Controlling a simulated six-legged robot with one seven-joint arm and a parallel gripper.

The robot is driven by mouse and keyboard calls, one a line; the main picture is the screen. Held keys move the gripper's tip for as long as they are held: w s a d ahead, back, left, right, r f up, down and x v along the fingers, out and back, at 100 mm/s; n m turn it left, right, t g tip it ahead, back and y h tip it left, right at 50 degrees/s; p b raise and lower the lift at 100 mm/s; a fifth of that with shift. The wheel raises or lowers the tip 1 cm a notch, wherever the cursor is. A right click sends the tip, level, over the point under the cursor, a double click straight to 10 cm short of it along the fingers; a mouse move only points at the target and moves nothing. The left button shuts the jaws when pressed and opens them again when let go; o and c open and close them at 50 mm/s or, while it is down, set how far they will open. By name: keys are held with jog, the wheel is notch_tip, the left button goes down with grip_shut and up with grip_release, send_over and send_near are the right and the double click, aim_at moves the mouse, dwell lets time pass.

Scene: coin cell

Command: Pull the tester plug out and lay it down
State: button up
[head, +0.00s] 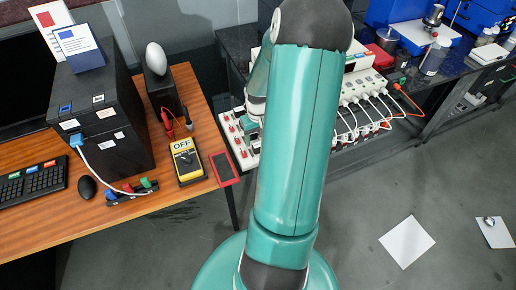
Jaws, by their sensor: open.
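A white tester unit (238,151) with rows of red connectors stands on the dark bench, left of my arm. To the right of my arm, its continuation is a white panel (372,84) with several white plugs and leads. An orange lead (409,101) also runs there. I cannot tell which plug is the tester plug; my arm hides the middle of the unit. My gripper (250,125) is pointed down over the unit's left part, partly hidden behind my arm. It is open, and I see nothing held; contact with a plug cannot be made out.
A wooden desk (185,225) at left holds a black computer case (105,110), a yellow meter (186,160) marked OFF, a red-framed pad (223,168) and a keyboard (30,185). Blue machines (480,15) stand at back right. A white sheet (407,241) lies on open grey floor.

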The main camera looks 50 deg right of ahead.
aim_at(258, 145)
jog(key=shift+f, duration=2.25)
jog(key=c, duration=1.3)
jog(key=shift+r, duration=3)
